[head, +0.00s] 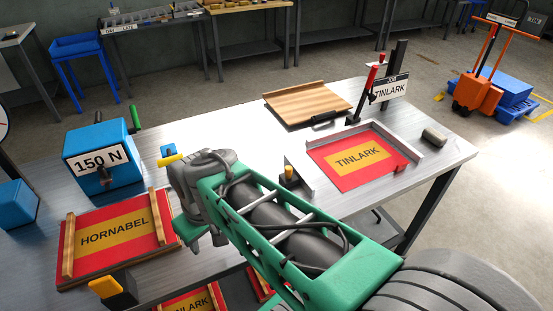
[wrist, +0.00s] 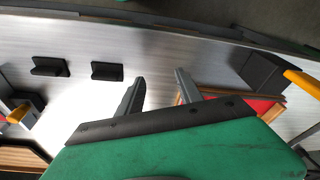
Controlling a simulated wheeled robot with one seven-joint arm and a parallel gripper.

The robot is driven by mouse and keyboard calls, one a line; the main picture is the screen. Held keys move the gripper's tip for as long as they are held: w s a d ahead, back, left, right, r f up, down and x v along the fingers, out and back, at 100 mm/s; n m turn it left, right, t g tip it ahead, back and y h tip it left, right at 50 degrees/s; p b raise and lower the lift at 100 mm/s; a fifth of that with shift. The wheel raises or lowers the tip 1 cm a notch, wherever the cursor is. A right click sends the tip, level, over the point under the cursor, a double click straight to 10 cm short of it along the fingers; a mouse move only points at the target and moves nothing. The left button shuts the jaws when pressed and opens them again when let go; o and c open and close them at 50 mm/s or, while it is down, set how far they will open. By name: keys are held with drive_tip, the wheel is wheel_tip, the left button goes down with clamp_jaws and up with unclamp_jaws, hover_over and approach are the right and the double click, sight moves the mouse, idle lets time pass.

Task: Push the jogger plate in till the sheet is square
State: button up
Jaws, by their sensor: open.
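The red and yellow TINLARK sheet (head: 380,171) lies flat on the metal table at the right, in a corner of low grey fences (head: 398,137). A strip of grey shows between its right edge and the right fence. A thin grey upright plate (head: 303,178), which looks like the jogger plate, stands at its left side by a yellow-topped post (head: 288,172). My gripper (wrist: 159,80) is open and empty, over the table well left of the sheet. Its fingers are hidden in the head view.
A HORNABEL sheet (head: 113,234) between wooden rails and a blue 150 N box (head: 103,158) stand at the left. Black brackets (wrist: 106,70) stand on the table.

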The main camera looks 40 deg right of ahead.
drive_tip(key=w+d+r+n+p, duration=0.1)
drive_tip(key=w+d+r+p, duration=0.15)
drive_tip(key=d, duration=0.25)
drive_tip(key=w+d+r+p, duration=0.1)
drive_tip(key=w+d+r, duration=0.15)
drive_tip(key=d, duration=0.25)
drive_tip(key=n+t+y+p, duration=0.2)
drive_tip(key=n+p, duration=0.2)
hover_over(289, 168)
drive_tip(key=s+d, duration=0.1)
drive_tip(key=s, duration=0.1)
drive_tip(key=x, duration=0.4)
drive_tip(key=p+x, duration=0.1)
drive_tip(key=x, duration=0.2)
drive_tip(key=shift+s+d+f, duration=0.25)
drive_tip(key=shift+s+f, duration=0.05)
drive_tip(key=shift+s, duration=0.05)
drive_tip(key=shift+w+f, duration=0.15)
drive_tip(key=shift+f, duration=0.25)
drive_tip(key=shift+g, duration=0.3)
clamp_jaws()
